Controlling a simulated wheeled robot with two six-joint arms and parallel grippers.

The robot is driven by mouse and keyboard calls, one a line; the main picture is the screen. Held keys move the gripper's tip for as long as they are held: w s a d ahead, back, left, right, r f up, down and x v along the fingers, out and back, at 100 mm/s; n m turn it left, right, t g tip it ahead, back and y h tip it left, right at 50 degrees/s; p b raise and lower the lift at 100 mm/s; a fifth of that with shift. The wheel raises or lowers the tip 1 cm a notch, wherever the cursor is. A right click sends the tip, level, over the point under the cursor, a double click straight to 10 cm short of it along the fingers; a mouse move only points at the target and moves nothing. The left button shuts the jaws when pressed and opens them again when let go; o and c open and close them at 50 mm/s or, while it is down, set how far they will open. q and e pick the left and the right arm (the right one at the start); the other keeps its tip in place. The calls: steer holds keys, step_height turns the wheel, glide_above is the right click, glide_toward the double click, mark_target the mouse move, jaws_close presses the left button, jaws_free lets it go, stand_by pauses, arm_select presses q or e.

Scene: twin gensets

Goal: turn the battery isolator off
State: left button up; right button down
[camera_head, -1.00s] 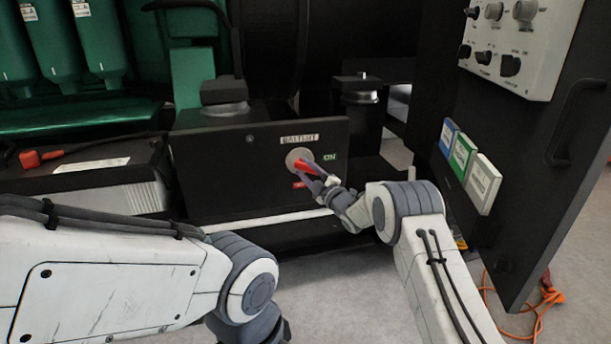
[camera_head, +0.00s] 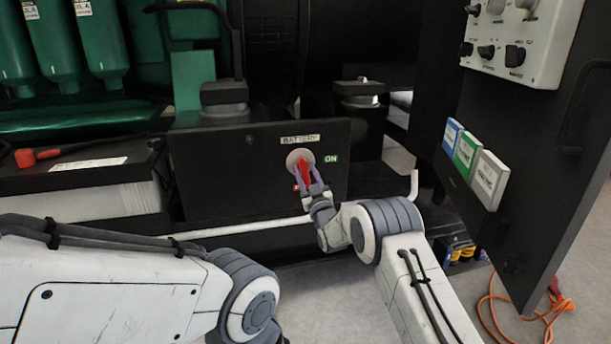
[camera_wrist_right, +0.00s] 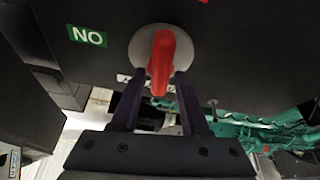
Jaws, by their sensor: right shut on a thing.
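The battery isolator's red handle (camera_head: 304,168) sits on a round grey disc on a black box front, below a "BATTERY" label (camera_head: 300,139). The handle points roughly downward in the head view. A green "ON" label (camera_head: 330,158) is right of the disc, and a red label (camera_head: 296,188) is below it, mostly hidden by my gripper. My right gripper (camera_head: 309,181) is shut on the handle. In the right wrist view the red handle (camera_wrist_right: 162,62) sits between the fingers of the right gripper (camera_wrist_right: 158,88). My left gripper is out of view; only its arm shows.
An open black door panel (camera_head: 545,190) with a grey switch box (camera_head: 525,40) stands at the right. A battery (camera_head: 85,185) lies left of the isolator box. An orange cable (camera_head: 500,315) lies on the floor at the right.

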steer(key=shift+f+m+t+h, duration=0.1)
steer(key=shift+m+t+h, duration=0.2)
steer(key=shift+m+h, duration=0.95)
steer(key=shift+m+y, duration=0.35)
steer(key=shift+m, duration=0.3)
steer(key=c, duration=0.7)
jaws_free()
steer(key=p+v, duration=0.2)
steer(key=v, duration=0.8)
steer(key=shift+s+f+p, duration=0.1)
steer(key=shift+s+p, duration=0.1)
steer(key=shift+p, duration=0.15)
